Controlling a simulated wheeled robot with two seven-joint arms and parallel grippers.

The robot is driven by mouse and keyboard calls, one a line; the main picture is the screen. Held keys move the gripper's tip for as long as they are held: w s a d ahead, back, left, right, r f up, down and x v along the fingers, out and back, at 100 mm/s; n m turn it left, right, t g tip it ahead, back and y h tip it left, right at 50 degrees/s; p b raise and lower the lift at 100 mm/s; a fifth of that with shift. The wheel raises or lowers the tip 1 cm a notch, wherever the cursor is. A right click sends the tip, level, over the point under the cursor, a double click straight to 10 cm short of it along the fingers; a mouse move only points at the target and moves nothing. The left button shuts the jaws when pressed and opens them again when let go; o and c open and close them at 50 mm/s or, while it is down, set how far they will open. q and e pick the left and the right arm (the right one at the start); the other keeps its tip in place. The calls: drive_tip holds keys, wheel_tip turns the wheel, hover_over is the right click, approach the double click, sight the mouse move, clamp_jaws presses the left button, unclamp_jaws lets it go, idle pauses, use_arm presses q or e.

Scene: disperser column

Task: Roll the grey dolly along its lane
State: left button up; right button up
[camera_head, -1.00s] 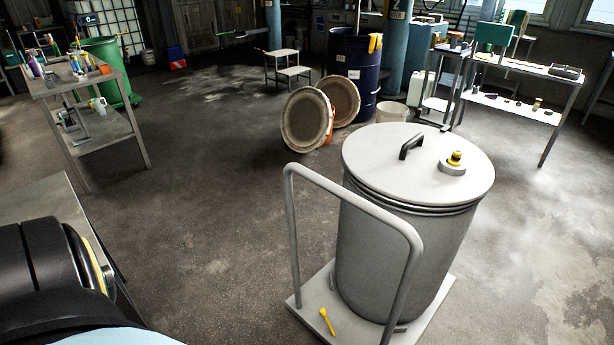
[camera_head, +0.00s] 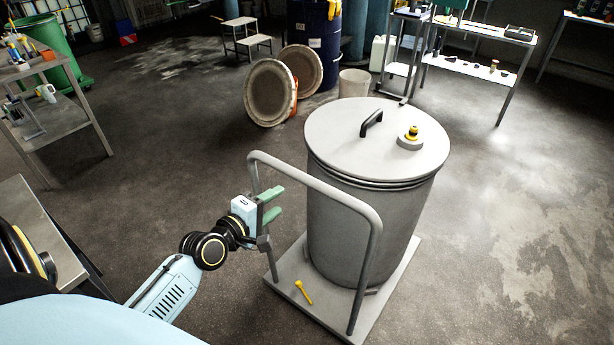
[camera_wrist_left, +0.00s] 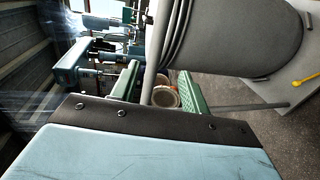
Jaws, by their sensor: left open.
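The grey dolly (camera_head: 284,272) stands on the floor in the head view, with a tall grey tube handle (camera_head: 318,184) on its near left side. A large grey lidded drum (camera_head: 345,225) stands upright on it. A yellow pin-like piece (camera_head: 304,292) lies on its platform. My left gripper (camera_head: 279,203) is open at the handle's left post, hiding part of it. In the left wrist view the handle post (camera_wrist_left: 160,45) shows between the two green fingers; contact cannot be told. My right gripper is not in view.
Two round lids (camera_head: 271,92) lean near a dark blue barrel (camera_head: 314,38) behind the dolly. A pale bucket (camera_head: 354,83) stands beside them. A metal table (camera_head: 30,215) is at the near left. The floor (camera_head: 520,220) right of the dolly is clear.

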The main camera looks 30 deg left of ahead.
sight(304, 182)
use_arm(q)
drive_tip(key=x, duration=0.4)
drive_tip(key=b+x, duration=0.1)
drive_tip(key=x, duration=0.8)
drive_tip(key=shift+w+d+r, duration=0.1)
drive_tip(key=shift+w+r, duration=0.1)
drive_tip(key=shift+r, duration=0.1)
drive_tip(key=shift+c, duration=0.3)
clamp_jaws()
